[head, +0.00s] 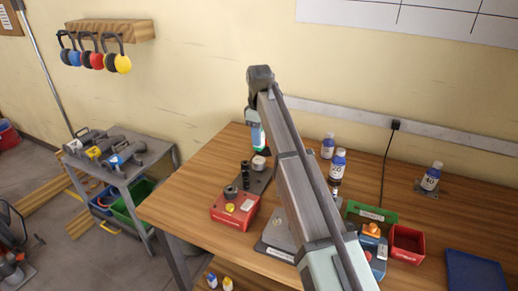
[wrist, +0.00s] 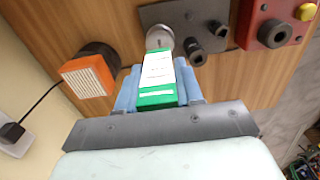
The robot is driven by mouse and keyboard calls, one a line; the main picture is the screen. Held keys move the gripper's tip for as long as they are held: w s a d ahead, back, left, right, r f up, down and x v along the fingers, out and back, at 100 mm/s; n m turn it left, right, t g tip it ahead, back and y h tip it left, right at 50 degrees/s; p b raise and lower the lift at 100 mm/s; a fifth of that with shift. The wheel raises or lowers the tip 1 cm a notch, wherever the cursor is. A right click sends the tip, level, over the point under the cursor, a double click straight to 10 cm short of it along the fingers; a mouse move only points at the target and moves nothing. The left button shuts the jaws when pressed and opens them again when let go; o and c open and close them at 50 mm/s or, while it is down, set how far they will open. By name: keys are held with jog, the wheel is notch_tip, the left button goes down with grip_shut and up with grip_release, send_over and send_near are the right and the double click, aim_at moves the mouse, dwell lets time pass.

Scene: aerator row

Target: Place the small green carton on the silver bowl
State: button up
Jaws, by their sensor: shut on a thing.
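My gripper (wrist: 157,92) is shut on the small green carton (wrist: 158,99), which has a white label face, between its two blue fingers. In the head view the carton (head: 262,138) shows as a small green and white patch at my gripper (head: 256,133), above the far part of the bench. A round silver thing (wrist: 160,35), probably the silver bowl, is just beyond the carton's far end in the wrist view. The carton hides part of it. I cannot tell the gap between them. In the head view a pale round thing (head: 258,162) sits below the carton.
A dark plate with black knobs (wrist: 194,44) and a red box (wrist: 272,24) are beyond to the right. An orange block (wrist: 88,76) on a dark round base is at left. Bottles (head: 338,163), a green bin (head: 371,212) and a red bin (head: 407,243) stand right of my arm.

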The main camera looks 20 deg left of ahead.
jog(key=shift+f, duration=2.4)
jog(key=shift+f, duration=0.1)
jog(key=o, duration=1)
jog(key=shift+o, duration=0.2)
notch_tip(320, 180, up, 12)
jog(key=shift+r, duration=0.15)
